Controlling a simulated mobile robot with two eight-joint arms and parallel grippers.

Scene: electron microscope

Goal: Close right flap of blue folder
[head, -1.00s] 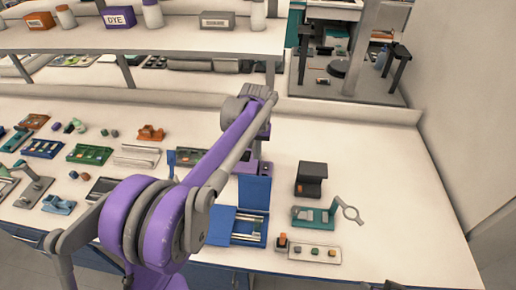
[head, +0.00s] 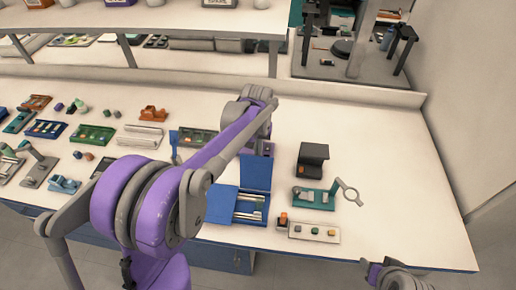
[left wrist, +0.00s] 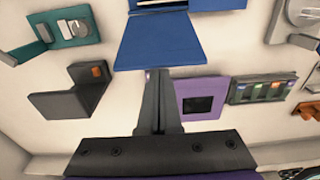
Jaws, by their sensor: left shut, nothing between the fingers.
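The blue folder (head: 238,219) lies open near the table's front edge, with silvery rods in its tray. One blue flap (head: 221,203) spreads to the left; another (head: 256,172) stands out at the far side. The wrist view shows this far flap (left wrist: 158,42) wide and close, with the tray at the top edge. My left gripper (left wrist: 158,73) is shut and empty, its tips at or just short of that flap's edge; contact is unclear. In the head view my arm hides it. Part of my right gripper (head: 392,275) shows at the bottom edge, its jaws unclear.
A black angled stand (head: 312,158) and a teal holder with a ring (head: 315,197) stand right of the folder. A pale tray (head: 314,232) sits in front. A purple box (left wrist: 201,98) is beside my fingers. The table's right side is clear.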

